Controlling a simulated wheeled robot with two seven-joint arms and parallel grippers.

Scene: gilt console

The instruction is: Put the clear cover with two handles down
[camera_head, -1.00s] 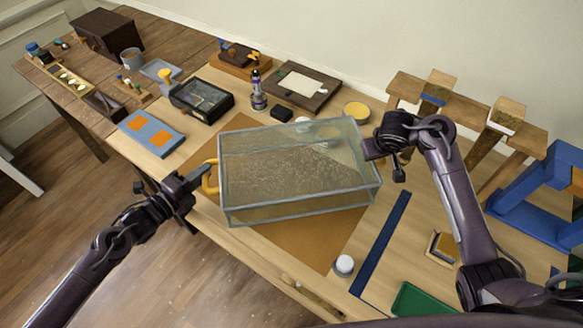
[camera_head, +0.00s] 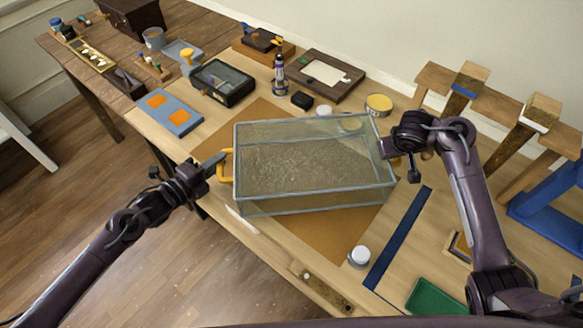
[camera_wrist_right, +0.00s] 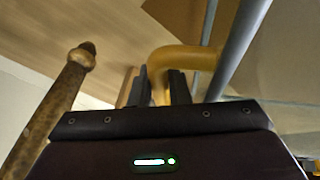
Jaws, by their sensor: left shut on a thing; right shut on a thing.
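The clear cover (camera_head: 314,196) is a see-through box with grey edges and a yellow handle at each end. It is over the brown mat (camera_head: 335,240) on the bench, and a speckled surface shows through it. I cannot tell whether its lower rim touches the mat. My left gripper (camera_head: 219,164) is shut on the left yellow handle (camera_head: 226,172). My right gripper (camera_head: 388,150) is shut on the right handle. In the right wrist view this yellow handle (camera_wrist_right: 193,58) runs between the fingers of the gripper (camera_wrist_right: 160,88).
A white-lidded jar (camera_head: 359,257) and a dark blue strip (camera_head: 400,238) lie right of the mat. A yellow tin (camera_head: 379,104), a black case (camera_head: 222,82) and a bottle (camera_head: 279,74) stand behind. A green tray (camera_head: 434,300) is at the front right.

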